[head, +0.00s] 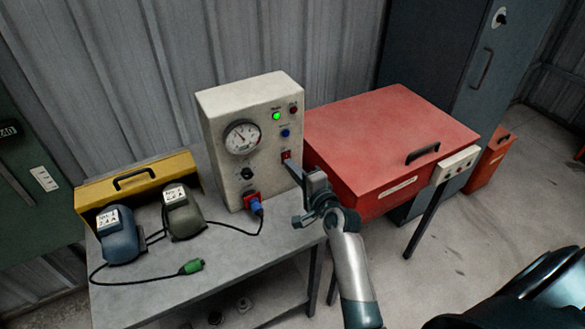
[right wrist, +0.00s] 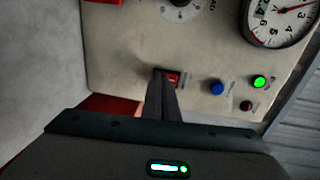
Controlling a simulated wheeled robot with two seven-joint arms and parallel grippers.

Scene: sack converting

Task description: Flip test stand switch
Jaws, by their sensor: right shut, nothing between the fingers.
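The test stand (head: 225,110) is a cream box with a dial gauge (head: 242,137), a lit green lamp (head: 276,116), a dark red lamp, a blue button and a black knob. Its red switch (head: 286,155) is on the right of the front panel; it also shows in the right wrist view (right wrist: 174,79). My right gripper (head: 291,165) is shut and empty, its fingertips at the switch, partly covering it. In the right wrist view the fingertips (right wrist: 164,75) overlap the switch's edge; I cannot tell whether they touch. My left gripper is not in view.
A blue plug sits in a red socket (head: 251,200) low on the panel. Two motors, blue (head: 120,245) and dark green (head: 184,218), a green connector (head: 191,267) and a yellow toolbox (head: 130,185) are on the grey table (head: 235,255). A large red box (head: 385,140) stands close at the right.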

